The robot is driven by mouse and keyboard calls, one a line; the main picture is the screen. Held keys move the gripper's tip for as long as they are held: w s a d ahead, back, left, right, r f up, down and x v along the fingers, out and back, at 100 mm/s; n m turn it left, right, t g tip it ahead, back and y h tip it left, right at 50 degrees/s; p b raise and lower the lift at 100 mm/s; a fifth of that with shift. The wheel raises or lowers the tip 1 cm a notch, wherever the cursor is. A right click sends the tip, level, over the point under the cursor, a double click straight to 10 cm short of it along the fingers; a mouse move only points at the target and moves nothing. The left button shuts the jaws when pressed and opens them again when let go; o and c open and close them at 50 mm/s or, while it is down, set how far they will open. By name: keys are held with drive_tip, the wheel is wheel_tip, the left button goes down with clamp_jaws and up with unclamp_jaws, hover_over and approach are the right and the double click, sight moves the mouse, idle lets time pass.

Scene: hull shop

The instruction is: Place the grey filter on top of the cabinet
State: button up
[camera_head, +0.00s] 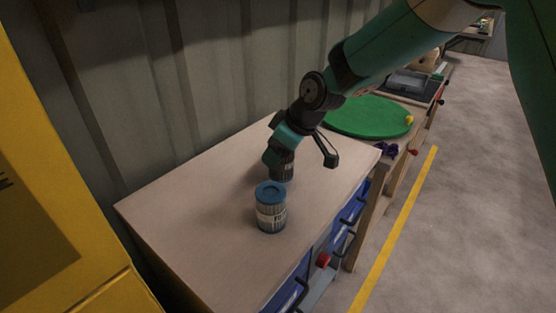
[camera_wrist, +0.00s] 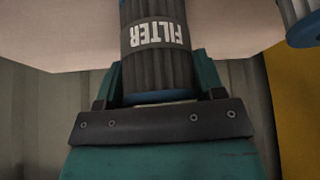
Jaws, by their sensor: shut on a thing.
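My gripper (camera_head: 278,158) is shut on the grey filter (camera_head: 284,171), low at the cabinet's top. In the wrist view the grey filter (camera_wrist: 158,65) sits between my green fingers, with the white word FILTER upside down on a dark band and a blue rim at the near end. The cabinet (camera_head: 185,210) has a pale flat top and blue drawers. I cannot tell whether the held filter touches the top; its far end is cut off in the wrist view.
A blue-capped filter (camera_head: 271,208) with a pale label stands upright on the cabinet, close in front of the held one. A green round board (camera_head: 367,116) lies on the bench behind. A yellow cabinet (camera_head: 50,190) stands at left. The corrugated wall runs behind.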

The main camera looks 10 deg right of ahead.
drive_tip(key=shift+f, duration=1.3)
drive_tip(key=shift+f, duration=0.2)
drive_tip(key=o, duration=1)
drive_tip(key=shift+c, duration=0.2)
drive_tip(key=shift+r, duration=0.1)
